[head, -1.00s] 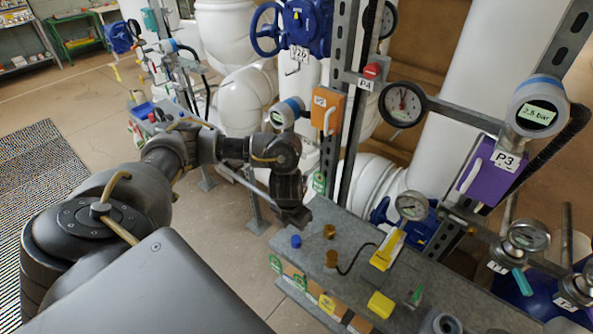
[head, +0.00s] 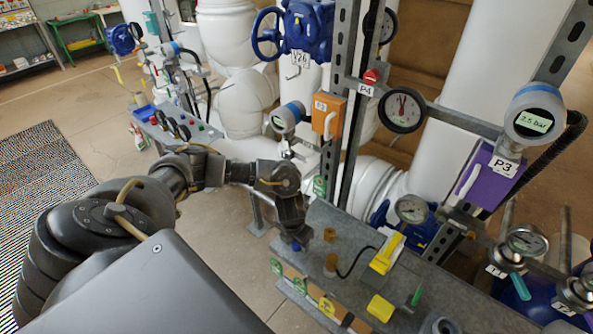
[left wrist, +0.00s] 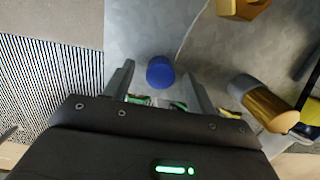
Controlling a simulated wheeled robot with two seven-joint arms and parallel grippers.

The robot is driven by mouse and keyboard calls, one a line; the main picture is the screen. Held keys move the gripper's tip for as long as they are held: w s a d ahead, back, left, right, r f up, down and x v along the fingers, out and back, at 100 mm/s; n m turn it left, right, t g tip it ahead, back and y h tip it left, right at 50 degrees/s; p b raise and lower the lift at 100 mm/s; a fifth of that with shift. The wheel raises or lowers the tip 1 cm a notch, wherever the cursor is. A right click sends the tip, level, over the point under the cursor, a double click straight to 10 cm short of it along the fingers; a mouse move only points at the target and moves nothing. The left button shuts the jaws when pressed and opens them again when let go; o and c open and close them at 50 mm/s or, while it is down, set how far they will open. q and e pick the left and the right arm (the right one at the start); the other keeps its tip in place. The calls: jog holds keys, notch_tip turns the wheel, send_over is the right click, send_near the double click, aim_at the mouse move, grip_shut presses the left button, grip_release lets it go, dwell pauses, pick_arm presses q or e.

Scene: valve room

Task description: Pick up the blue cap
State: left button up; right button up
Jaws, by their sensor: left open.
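The blue cap (head: 296,246) is a small round piece on the grey metal bench (head: 345,222), near its left end. In the left wrist view the blue cap (left wrist: 160,71) shows between my two fingers, with a gap on each side. My left gripper (head: 294,238) is open and reaches down over the cap, hiding part of it in the head view. I cannot tell how high the fingertips are above the bench. My right gripper is not in view.
Brass pieces (head: 330,234) (head: 332,262) stand just right of the cap. A yellow holder (head: 386,254), a yellow block (head: 380,307) and a green peg (head: 416,296) are farther right. Steel uprights (head: 340,95) with gauges rise behind the bench.

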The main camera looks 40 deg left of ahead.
pick_arm(q)
jog(key=c, duration=1)
jog(key=shift+r, duration=0.1)
jog(key=shift+w+r+b, duration=0.1)
jog(key=shift+r+b, duration=0.4)
jog(key=shift+r, duration=0.15)
jog(key=shift+r+b, duration=0.35)
jog(key=shift+r, duration=0.3)
jog(key=s+d+r+p, duration=0.1)
jog(key=s+d+r, duration=0.2)
jog(key=s+d+r+p, duration=0.1)
jog(key=s+d+r, duration=0.1)
jog(key=s+r, duration=0.2)
jog(key=s+d+r+p, duration=0.2)
jog(key=s+d+r, duration=0.1)
jog(key=s, duration=0.1)
jog(key=shift+s+d+r, duration=0.1)
jog(key=shift+d+r, duration=0.05)
jog(key=shift+d, duration=0.2)
